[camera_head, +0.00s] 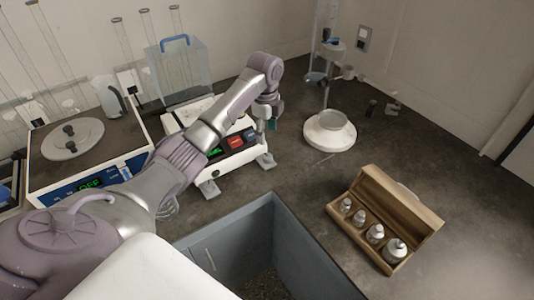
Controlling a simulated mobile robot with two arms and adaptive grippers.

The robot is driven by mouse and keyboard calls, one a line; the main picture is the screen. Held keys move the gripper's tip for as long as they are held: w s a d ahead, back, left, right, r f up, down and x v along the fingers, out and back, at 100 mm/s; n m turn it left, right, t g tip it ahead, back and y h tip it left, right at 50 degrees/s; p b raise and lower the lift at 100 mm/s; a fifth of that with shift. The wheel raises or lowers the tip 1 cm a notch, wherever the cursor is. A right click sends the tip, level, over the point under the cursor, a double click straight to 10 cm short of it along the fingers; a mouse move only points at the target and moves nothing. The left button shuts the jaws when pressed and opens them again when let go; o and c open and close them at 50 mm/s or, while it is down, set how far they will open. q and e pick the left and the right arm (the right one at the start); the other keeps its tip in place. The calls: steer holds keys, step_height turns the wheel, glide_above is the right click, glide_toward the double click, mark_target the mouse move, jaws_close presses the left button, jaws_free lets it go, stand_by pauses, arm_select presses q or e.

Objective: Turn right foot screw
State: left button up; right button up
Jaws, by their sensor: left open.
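A white balance (222,146) with a green display and a red button stands on the dark counter. Its front feet stick out at the bottom: the left foot (210,188) and the right foot (266,161), which probably carries the right foot screw. The screw itself is too small to make out. My left arm reaches across from the lower left, over the balance. My left gripper (266,122) points down beside the balance's right side, above and apart from the right foot. It is open, with nothing visible in it; its fingers are small and partly hidden. My right gripper is out of view.
A clear box (180,72) with a blue handle is behind the balance. A round-based stand (329,131) is to the right. A wooden weight box (388,215) and a sink (265,235) are nearer.

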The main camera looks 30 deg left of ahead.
mark_target(267, 156)
arm_select(q)
step_height(267, 156, down, 10)
steer(key=shift+w+f+p, duration=0.15)
steer(key=shift+f+p, duration=0.05)
steer(key=shift+p, duration=0.15)
jaws_close()
steer(key=shift+r+n, duration=0.1)
steer(key=shift+n, duration=0.2)
